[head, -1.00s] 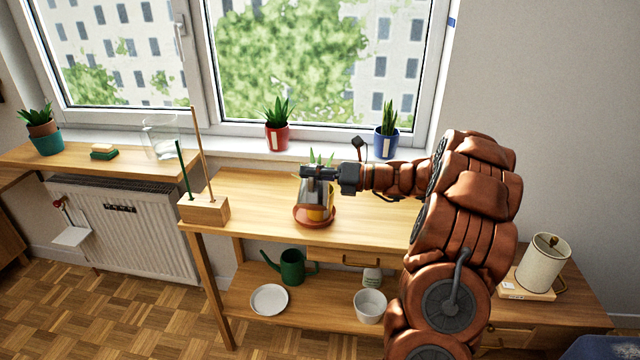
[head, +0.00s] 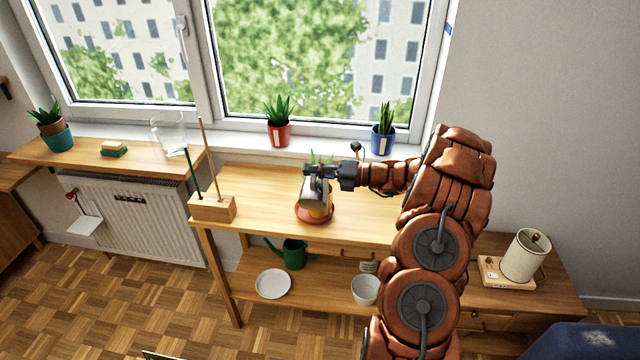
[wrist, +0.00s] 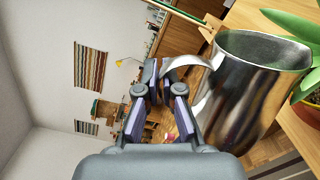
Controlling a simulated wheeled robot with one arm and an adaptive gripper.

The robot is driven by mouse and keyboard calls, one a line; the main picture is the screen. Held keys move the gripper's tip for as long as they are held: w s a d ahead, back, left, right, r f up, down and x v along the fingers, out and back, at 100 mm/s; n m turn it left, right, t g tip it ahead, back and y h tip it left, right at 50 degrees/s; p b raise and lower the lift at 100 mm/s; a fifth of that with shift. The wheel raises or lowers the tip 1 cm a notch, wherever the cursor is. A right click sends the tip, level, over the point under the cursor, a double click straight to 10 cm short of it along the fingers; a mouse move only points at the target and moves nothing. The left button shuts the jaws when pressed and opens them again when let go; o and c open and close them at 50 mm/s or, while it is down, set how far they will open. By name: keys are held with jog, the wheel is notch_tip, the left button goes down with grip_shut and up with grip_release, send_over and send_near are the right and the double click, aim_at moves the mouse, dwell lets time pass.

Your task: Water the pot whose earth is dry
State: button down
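My gripper (head: 320,171) is at the table, and its fingers (wrist: 160,83) are closed around the handle (wrist: 203,72) of a shiny metal jug (wrist: 250,90). A red pot (head: 279,135) and a blue pot (head: 382,141) with plants stand on the windowsill. A teal pot (head: 58,139) is at far left. Earth and any water stream are hidden.
A wooden block with sticks (head: 212,207) stands on the table's left end. A glass vessel (head: 170,132) and a sponge (head: 114,148) are on the left board. A green watering can (head: 294,254), plate (head: 272,284) and white bowl (head: 365,290) sit on the lower shelf.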

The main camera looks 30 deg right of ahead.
jog(key=shift+w+d+r+m+p, duration=0.2)
jog(key=shift+w+m+p, duration=0.1)
jog(key=shift+p, duration=1.15)
jog(key=shift+d+f, duration=0.1)
jog(key=shift+f, duration=0.1)
jog(key=shift+s+r+m+p, duration=0.1)
jog(key=shift+r+m+p, duration=0.05)
jog(key=shift+m+p, duration=0.2)
jog(key=shift+w+d+r+m+p, duration=0.1)
jog(key=shift+w+r+m+p, duration=0.1)
jog(key=shift+w+m+p, duration=0.25)
dwell(1.0)
jog(key=shift+s, duration=0.15)
